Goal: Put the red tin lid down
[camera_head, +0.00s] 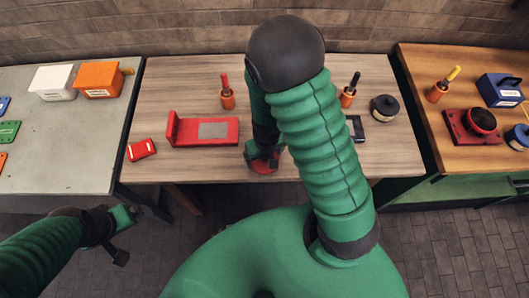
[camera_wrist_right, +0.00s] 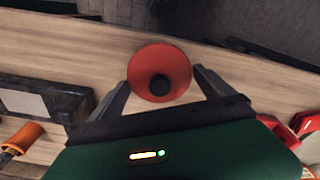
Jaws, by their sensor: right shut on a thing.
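The red tin lid (camera_wrist_right: 150,58) is round with a dark knob, and sits between the two fingers of my right gripper (camera_wrist_right: 160,84) in the right wrist view. In the head view the lid (camera_head: 264,168) shows as a small red patch near the front edge of the middle wooden table (camera_head: 320,165), under my right gripper (camera_head: 262,160). My right gripper is shut on it. I cannot tell whether the lid touches the tabletop. My left gripper (camera_head: 124,216) is low at the left, off the table's front; its jaw state is unclear.
A red stand with a grey pad (camera_head: 213,130) and a small red box (camera_head: 141,149) lie left of the lid. Orange cups holding tools (camera_head: 227,99) (camera_head: 347,97) stand behind. A dark round tin (camera_head: 384,108) is at right. The tabletop's front right is clear.

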